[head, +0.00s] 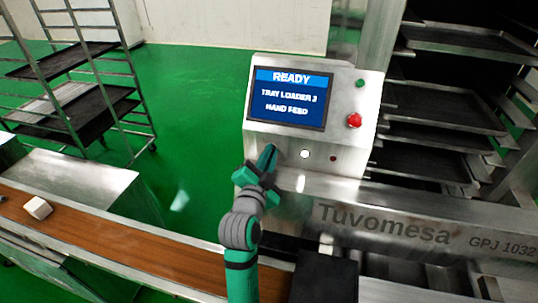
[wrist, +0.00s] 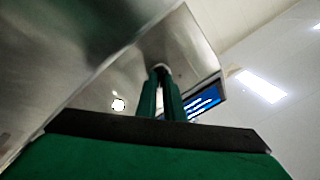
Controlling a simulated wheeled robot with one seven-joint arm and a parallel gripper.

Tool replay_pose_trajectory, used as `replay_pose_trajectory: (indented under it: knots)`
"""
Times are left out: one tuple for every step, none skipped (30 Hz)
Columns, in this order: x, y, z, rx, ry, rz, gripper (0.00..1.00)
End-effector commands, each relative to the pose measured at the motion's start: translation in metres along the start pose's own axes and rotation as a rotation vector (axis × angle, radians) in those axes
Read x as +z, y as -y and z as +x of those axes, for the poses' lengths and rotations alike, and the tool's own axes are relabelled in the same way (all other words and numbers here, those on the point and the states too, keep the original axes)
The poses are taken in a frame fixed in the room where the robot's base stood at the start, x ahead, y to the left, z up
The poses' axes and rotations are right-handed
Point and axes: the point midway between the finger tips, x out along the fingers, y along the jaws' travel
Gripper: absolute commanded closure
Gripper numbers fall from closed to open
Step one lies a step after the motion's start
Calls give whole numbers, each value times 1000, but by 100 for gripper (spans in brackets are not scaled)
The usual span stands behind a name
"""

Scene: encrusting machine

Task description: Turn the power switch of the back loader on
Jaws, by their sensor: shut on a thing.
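The back loader's control box (head: 340,90) is a sloped steel panel. Its screen (head: 291,97) is lit and reads "READY / TRAY LOADER 2 / HAND FEED". My gripper (head: 270,150) is at the panel's lower left, below the screen. In the wrist view its two green fingers (wrist: 161,72) are close together around a small grey knob (wrist: 160,66) on the panel, which I take to be the power switch. The fingers mostly hide the knob, so its turn angle cannot be read. A white lit lamp (head: 304,154) is right of the gripper.
A red mushroom button (head: 354,121), a green button (head: 360,83) and a small dark red lamp (head: 333,158) are also on the panel. A conveyor (head: 110,242) with a pale block (head: 38,208) runs at left. Tray racks stand at far left (head: 75,85) and right (head: 455,90).

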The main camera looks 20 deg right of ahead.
Motion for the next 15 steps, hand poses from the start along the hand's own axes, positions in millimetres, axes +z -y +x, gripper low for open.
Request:
replay_pose_trajectory:
  knots:
    - [0,0,0,1,1,2,100]
    - [0,0,0,1,1,2,100]
    - [0,0,0,1,1,1,87]
    - [0,0,0,1,1,2,80]
    - [0,0,0,1,1,1,73]
    - [0,0,0,1,1,1,73]
    - [0,0,0,0,1,1,73]
    - [0,0,0,0,1,1,73]
    - [0,0,0,0,1,1,73]
    - [0,0,0,0,1,1,73]
    - [0,0,0,0,1,1,73]
    - [0,0,0,0,1,0,73]
    - [0,0,0,0,1,0,73]
    - [0,0,-1,0,1,0,73]
    - [0,0,-2,0,1,0,73]
